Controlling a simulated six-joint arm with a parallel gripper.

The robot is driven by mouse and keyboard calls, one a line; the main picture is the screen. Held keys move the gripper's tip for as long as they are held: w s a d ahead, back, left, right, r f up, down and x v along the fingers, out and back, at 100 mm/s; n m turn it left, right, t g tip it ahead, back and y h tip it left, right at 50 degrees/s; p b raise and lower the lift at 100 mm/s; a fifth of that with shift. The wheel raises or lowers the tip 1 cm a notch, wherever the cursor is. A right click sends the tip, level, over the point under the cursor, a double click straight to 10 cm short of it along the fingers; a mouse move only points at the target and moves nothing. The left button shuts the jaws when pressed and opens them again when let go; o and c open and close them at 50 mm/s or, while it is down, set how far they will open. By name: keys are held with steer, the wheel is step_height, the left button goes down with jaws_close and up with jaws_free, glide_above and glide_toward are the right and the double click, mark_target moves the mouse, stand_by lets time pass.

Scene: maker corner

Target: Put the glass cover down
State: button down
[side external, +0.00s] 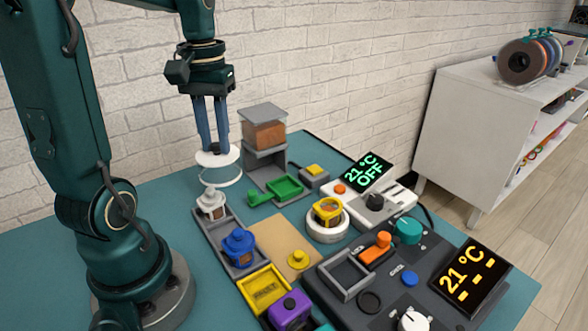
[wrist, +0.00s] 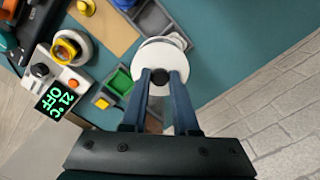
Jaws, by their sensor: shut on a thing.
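The glass cover (side external: 229,161) has a white top disc, a clear wall and a thin white rim ring below. My gripper (side external: 215,149) points straight down and is shut on the cover's knob. The cover hangs upright in the air, above the back end of a grey tray and near a pale grey-white item (side external: 211,204) there. In the wrist view, the fingers (wrist: 157,76) pinch the small dark knob at the middle of the white disc (wrist: 150,61). The disc hides what lies straight under it.
A yellow item (side external: 328,208) sits on a white round base (side external: 328,230), beside a white control unit with a display reading 21 °C OFF (side external: 368,172). A grey hopper stand (side external: 264,122) rises right of the cover. Bare teal table (side external: 160,195) lies left of the tray.

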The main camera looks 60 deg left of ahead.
steer(key=shift+s+a+r, duration=0.1)
steer(key=shift+s+a, duration=0.05)
steer(key=shift+s, duration=0.3)
steer(key=shift+n, duration=0.3)
steer(key=shift+w+d+f, duration=1.05)
steer(key=shift+d+f, duration=0.5)
steer(key=shift+f, duration=0.25)
steer(key=shift+w+d+f, duration=1.05)
steer(key=shift+d+f, duration=0.55)
steer(key=shift+f, duration=0.25)
steer(key=shift+w+d+f, duration=1.05)
steer(key=shift+d+f, duration=0.5)
steer(key=shift+f, duration=0.25)
steer(key=shift+f, duration=0.15)
steer(key=c, duration=0.7)
jaws_free()
